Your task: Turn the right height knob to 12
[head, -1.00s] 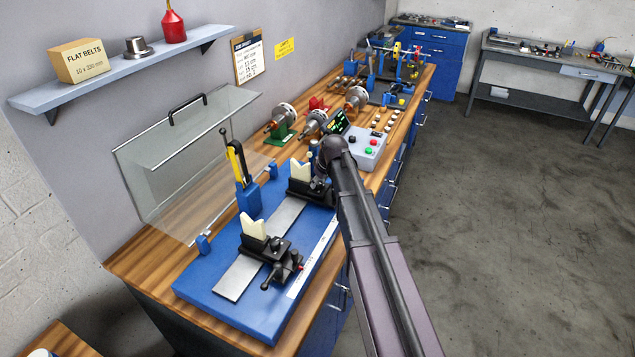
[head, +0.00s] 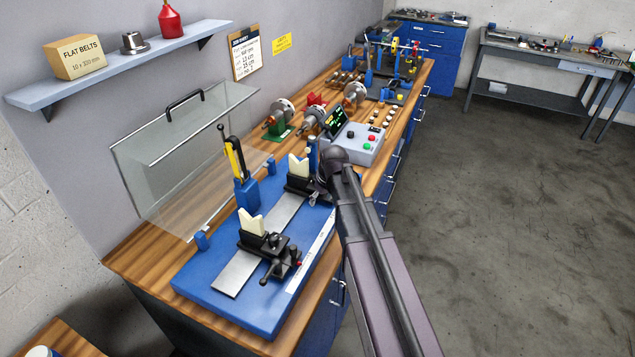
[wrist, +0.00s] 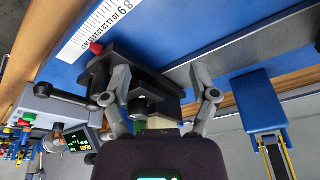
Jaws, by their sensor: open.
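The balancing machine has a blue base (head: 215,305) with two black pedestals carrying cream V-shaped supports. The right pedestal (head: 296,186) is the far one in the head view, partly hidden by my arm. In the wrist view this pedestal (wrist: 125,65) lies in front of my gripper (wrist: 160,78). The fingers are open and I see nothing gripped. I cannot tell whether they touch the pedestal. A red pointer (wrist: 96,47) sits by the number scale (wrist: 100,28). No height reading is legible.
The left pedestal (head: 254,243) stands nearer in the head view. A yellow-and-black upright tool (head: 238,165) and a clear guard (head: 150,175) stand on the wall side. A control box (head: 358,148) and rotors (head: 312,122) stand beyond. The floor to the right is clear.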

